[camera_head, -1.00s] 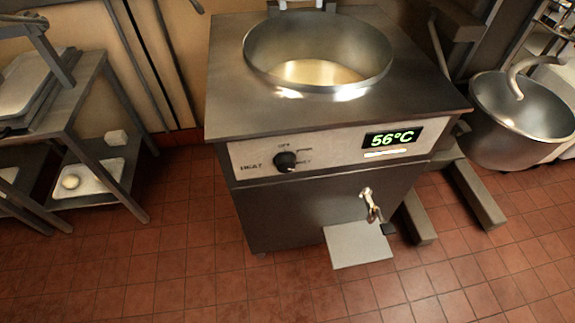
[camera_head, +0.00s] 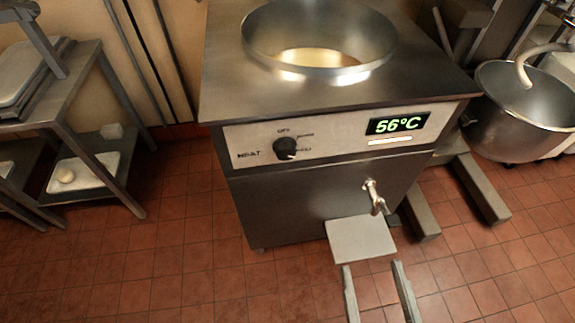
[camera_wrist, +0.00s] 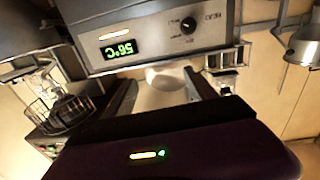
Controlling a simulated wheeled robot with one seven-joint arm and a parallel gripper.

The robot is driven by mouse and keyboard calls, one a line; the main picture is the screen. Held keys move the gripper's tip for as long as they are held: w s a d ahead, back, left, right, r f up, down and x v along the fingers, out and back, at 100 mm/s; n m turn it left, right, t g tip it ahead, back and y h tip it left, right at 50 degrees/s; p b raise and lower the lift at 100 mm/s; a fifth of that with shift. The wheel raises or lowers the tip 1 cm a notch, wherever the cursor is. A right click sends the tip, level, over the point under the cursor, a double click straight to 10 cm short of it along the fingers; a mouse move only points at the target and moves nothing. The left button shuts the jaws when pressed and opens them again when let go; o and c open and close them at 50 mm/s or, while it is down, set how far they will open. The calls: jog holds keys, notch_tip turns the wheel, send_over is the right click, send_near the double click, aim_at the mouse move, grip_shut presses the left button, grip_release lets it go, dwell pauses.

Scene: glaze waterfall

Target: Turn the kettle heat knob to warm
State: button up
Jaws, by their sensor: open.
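The kettle (camera_head: 225,80) is a steel unit with a round open pot and pale liquid in it. Its black heat knob (camera_head: 286,148) sits on the pale front panel (camera_head: 345,142), right of the word HEAT. OFF is printed above the knob, with blurred labels at its upper right and lower right. A pale mark shows at the knob's lower-right edge. My gripper (camera_head: 372,267) is open and empty, low in front of the kettle and apart from the knob. In the upside-down wrist view, the knob (camera_wrist: 188,25) lies beyond my open fingers (camera_wrist: 162,80).
A green display (camera_head: 397,123) reads 56°C. A metal tap (camera_head: 374,197) juts from the front, above a flat grey plate (camera_head: 361,240). A mixer bowl (camera_head: 520,115) stands at right, a shelf table (camera_head: 75,90) at left. The tiled floor in front is clear.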

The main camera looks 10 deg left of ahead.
aim_at(287, 156)
jog(key=w+a+f+n+y+b, duration=0.1)
jog(key=w+a+n+y+b, duration=0.2)
jog(key=w+a, duration=1.3)
jog(key=w+f, duration=0.1)
jog(key=w, duration=0.2)
jog(key=w+f+m+h, duration=0.1)
jog(key=w, duration=0.2)
jog(key=w+f+m, duration=0.1)
jog(key=w, duration=0.2)
jog(key=shift+w+a+f+g+h, duration=0.25)
jog(key=shift+w+f+g+h, duration=0.05)
jog(key=shift+w, duration=0.1)
jog(key=shift+c, duration=0.3)
jog(key=c, duration=1.3)
